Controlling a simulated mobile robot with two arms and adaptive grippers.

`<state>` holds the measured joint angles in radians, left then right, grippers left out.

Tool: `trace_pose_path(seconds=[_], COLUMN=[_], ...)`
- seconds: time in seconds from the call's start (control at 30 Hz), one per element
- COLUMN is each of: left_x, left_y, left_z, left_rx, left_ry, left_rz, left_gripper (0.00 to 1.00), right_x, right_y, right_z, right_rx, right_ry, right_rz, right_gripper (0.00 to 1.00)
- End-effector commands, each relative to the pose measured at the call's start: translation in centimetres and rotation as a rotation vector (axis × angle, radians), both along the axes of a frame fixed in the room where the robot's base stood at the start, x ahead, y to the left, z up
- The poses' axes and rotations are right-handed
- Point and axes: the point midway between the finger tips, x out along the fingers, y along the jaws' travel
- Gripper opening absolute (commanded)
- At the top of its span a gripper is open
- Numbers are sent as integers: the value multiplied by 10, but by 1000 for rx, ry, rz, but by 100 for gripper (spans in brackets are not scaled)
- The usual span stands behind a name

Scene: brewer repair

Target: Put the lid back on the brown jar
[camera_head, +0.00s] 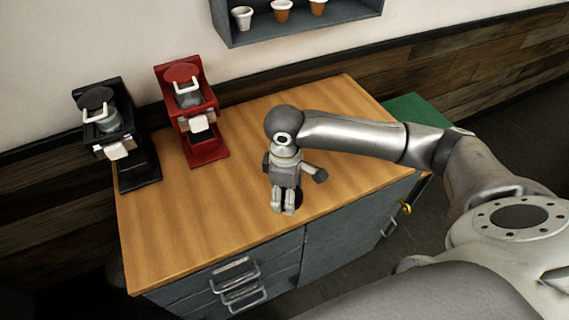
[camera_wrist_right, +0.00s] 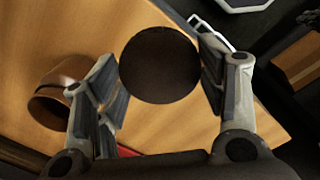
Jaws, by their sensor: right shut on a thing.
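My right gripper (camera_head: 284,211) points down over the front part of the wooden counter in the head view. In the right wrist view, my right gripper (camera_wrist_right: 160,88) has its fingers on either side of a dark round lid (camera_wrist_right: 160,65) and is shut on it. A small dark edge of the lid (camera_head: 298,200) shows beside the fingertips in the head view. The brown jar (camera_wrist_right: 48,98) stands on the counter at the left of the wrist view, apart from the lid and partly behind a finger. I cannot make out the jar in the head view. My left gripper is not in view.
A black brewer (camera_head: 140,165) and a red brewer (camera_head: 204,145) stand at the counter's back left. The wooden counter (camera_head: 180,225) is clear at its front left. A wall shelf (camera_head: 300,30) holds small cups. Drawers with handles (camera_head: 237,283) face the front.

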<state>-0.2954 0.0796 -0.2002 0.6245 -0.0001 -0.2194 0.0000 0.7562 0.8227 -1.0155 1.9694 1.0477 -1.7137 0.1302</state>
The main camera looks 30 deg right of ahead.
Motion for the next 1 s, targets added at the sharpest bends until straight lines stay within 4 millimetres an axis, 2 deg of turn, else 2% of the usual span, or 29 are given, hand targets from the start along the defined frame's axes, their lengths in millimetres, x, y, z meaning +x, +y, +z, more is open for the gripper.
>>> trace_pose_path(seconds=[0.03,0.27,0.37,0.4,0.43,0.6,0.7,1.0], left_x=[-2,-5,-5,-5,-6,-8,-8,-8], left_y=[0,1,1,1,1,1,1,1], left_z=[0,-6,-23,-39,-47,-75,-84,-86], left_rx=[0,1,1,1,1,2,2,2], left_ry=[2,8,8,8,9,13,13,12], left_rz=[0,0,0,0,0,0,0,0], left_gripper=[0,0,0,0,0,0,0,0], right_x=[-13,-58,-76,-82,-84,-87,-87,-87], right_y=[4,19,25,26,27,28,28,28], right_z=[-8,-34,-58,-75,-83,-111,-120,-122], right_rx=[1,10,18,20,21,24,24,25], right_ry=[2,-14,-20,-21,-23,-28,-28,-28], right_rz=[-84,-504,-684,-745,-774,-828,-833,-835], right_gripper=[46,46,46,46,46,46,46,46])
